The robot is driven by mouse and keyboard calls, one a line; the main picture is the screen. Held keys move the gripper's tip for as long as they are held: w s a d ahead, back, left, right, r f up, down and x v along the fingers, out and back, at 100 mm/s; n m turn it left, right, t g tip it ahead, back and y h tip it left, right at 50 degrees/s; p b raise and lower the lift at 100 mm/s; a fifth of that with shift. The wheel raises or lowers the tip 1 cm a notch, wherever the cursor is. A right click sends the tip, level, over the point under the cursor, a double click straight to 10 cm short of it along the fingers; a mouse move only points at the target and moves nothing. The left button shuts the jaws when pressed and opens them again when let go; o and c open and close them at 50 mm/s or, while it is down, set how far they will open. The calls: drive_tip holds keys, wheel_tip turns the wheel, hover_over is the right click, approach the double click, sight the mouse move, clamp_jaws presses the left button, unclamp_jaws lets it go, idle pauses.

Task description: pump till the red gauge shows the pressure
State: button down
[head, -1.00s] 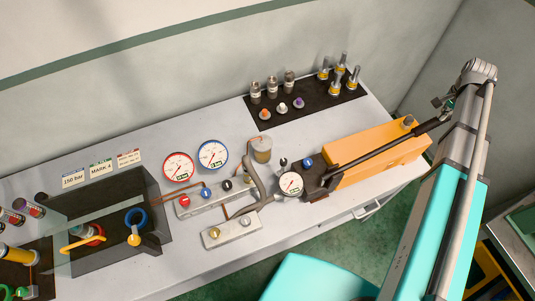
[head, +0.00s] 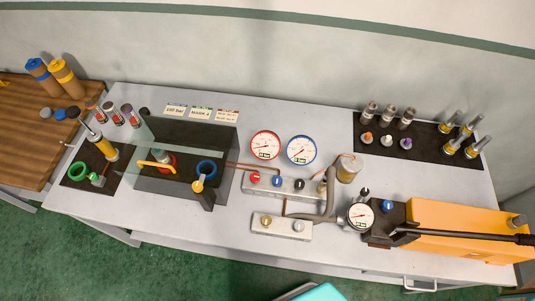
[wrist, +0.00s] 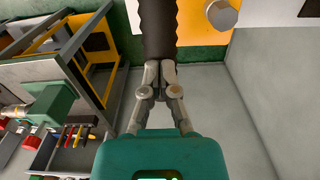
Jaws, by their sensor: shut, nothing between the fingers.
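The red-rimmed gauge (head: 265,146) stands on the bench beside a blue-rimmed gauge (head: 301,150); its needle is too small to read surely. The hand pump has an orange body (head: 455,222), a small white dial (head: 360,217) and a black lever (head: 450,233) running out of the right edge of the head view. In the wrist view my gripper (wrist: 159,90) is shut and empty, its fingertips at the near end of the lever's black ribbed grip (wrist: 157,28). I cannot tell whether they touch it. My gripper is outside the head view.
A valve block (head: 280,185) with coloured knobs and a plate (head: 281,227) lie left of the pump. Label cards (head: 201,112) stand behind a dark tray (head: 185,140). A black mat (head: 425,155) holds fittings. The wrist view shows a green vise (wrist: 50,103) and tools, left.

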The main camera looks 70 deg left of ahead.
drive_tip(key=shift+w+d+f+b, duration=0.1)
drive_tip(key=shift+w+f+b, duration=0.1)
drive_tip(key=shift+f+b, duration=0.65)
drive_tip(key=shift+w+d+f+b, duration=0.1)
drive_tip(key=shift+w+f+b, duration=0.05)
drive_tip(key=shift+f+b, duration=0.7)
drive_tip(key=shift+f, duration=0.1)
drive_tip(key=shift+w+d+f+b, duration=0.15)
drive_tip(key=shift+f+b, duration=2)
drive_tip(key=shift+f, duration=0.15)
drive_tip(key=shift+r, duration=0.1)
drive_tip(key=shift+r, duration=0.1)
drive_tip(key=r+p, duration=0.4)
drive_tip(key=p, duration=0.1)
drive_tip(key=r+p, duration=0.2)
drive_tip(key=r, duration=0.1)
drive_tip(key=shift+s+a+r+p, duration=0.1)
drive_tip(key=shift+s+a+p, duration=0.15)
drive_tip(key=shift+s+p, duration=0.1)
